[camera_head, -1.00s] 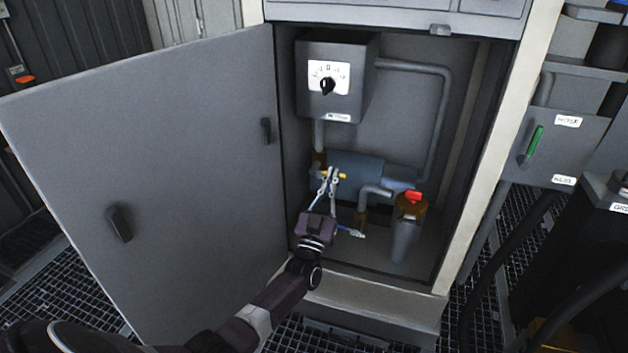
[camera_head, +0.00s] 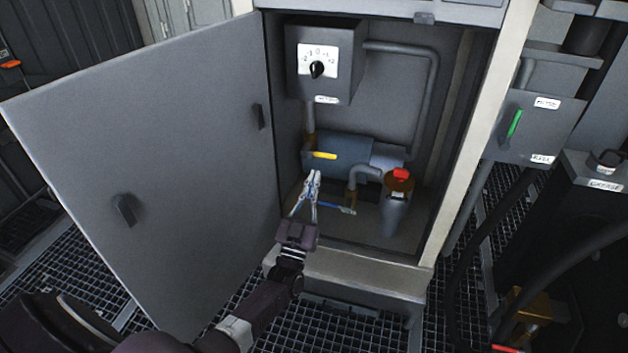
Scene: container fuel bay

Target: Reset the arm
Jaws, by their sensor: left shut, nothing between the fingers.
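My left gripper (camera_head: 315,174) is shut and empty, with its fingertips together. It points up at the front of the open cabinet (camera_head: 398,130), below a yellow lever (camera_head: 325,156) on the pipework and apart from it in the picture. My left arm comes in from the lower left. My right gripper is not in view.
The cabinet door (camera_head: 160,150) stands open at the left. Inside are a dial box (camera_head: 318,75), a blue-grey cylinder (camera_head: 350,153), a red-topped canister (camera_head: 397,205) and a blue-handled brush (camera_head: 338,208). A green-handled box (camera_head: 540,128) is at the right. Grating covers the floor.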

